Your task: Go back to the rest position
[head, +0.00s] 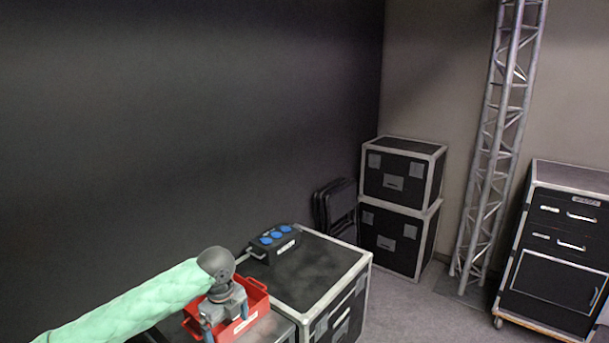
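My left gripper (225,318) is over a red bin (257,297), at the end of my arm in a pale green sleeve that comes in from the lower left. Its two fingers point down and stand apart, and I see nothing held between them. The gripper hides part of the bin and its contents. My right gripper is not in view.
The bin sits on a case beside a black flight case (318,268) carrying a black box with blue sockets (275,241). Stacked cases (402,175), folded chairs (336,208), a truss tower (497,140) and a wheeled drawer case (560,245) stand beyond. Grey floor (420,310) is clear between.

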